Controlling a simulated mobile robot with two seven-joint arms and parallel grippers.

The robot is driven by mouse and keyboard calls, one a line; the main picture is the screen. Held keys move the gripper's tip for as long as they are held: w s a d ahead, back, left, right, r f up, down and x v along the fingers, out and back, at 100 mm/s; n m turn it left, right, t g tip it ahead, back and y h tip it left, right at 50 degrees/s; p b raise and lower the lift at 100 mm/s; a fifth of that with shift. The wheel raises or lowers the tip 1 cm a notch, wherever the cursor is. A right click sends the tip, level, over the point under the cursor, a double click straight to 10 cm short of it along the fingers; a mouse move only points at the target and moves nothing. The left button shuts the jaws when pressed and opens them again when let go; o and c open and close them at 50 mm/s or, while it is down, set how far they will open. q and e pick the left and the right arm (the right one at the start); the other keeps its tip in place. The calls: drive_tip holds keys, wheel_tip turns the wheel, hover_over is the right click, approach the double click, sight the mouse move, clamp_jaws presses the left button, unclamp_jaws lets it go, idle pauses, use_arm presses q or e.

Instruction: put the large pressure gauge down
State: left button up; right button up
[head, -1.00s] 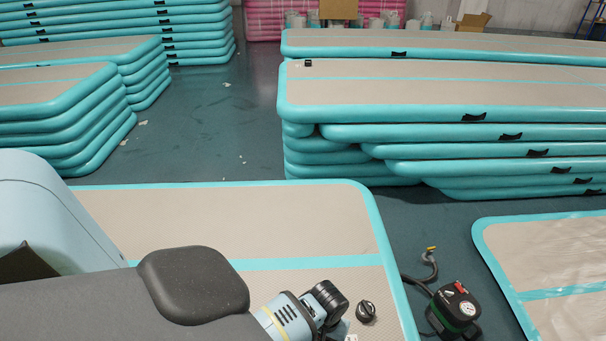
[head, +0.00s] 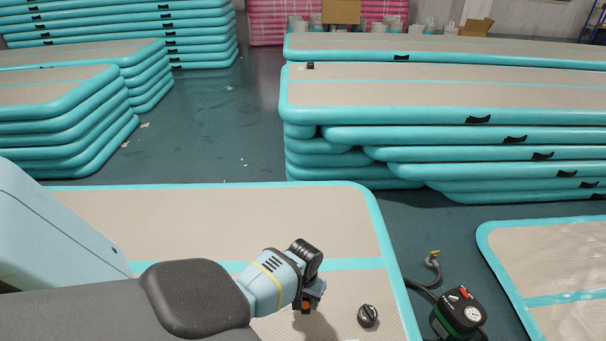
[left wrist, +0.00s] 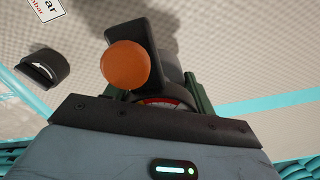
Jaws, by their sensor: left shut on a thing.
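My left gripper (head: 310,295) hangs over the tan mat with turquoise edges (head: 220,215) in the head view. In the left wrist view it is shut on the large pressure gauge (left wrist: 158,101). Only a strip of its red-and-white dial shows between the fingers; the rest is hidden. A dark block with a round orange part (left wrist: 125,66) stands in front of the dial. A shadow lies on the mat below the gripper; I cannot tell whether the gauge touches the mat. My right gripper is not in view.
A small black round object (head: 368,316) lies on the mat right of the gripper, also in the left wrist view (left wrist: 45,68). A black pump (head: 458,314) with hose stands on the floor beyond the mat's right edge. Stacked mats (head: 420,90) stand behind.

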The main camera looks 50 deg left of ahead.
use_arm(q)
drive_tip(key=shift+w+a, duration=0.2)
drive_tip(key=shift+a, duration=0.15)
drive_tip(key=f+b, duration=0.1)
drive_tip(key=a+f, duration=0.1)
drive_tip(key=shift+w+f+b, duration=0.15)
drive_tip(key=shift+f+b, duration=0.25)
drive_tip(key=shift+f, duration=0.45)
drive_tip(key=shift+f+b, duration=0.2)
drive_tip(key=shift+b, duration=0.1)
drive_tip(key=o, duration=1.1)
drive_tip(key=shift+c, duration=0.2)
drive_tip(key=shift+r, duration=0.1)
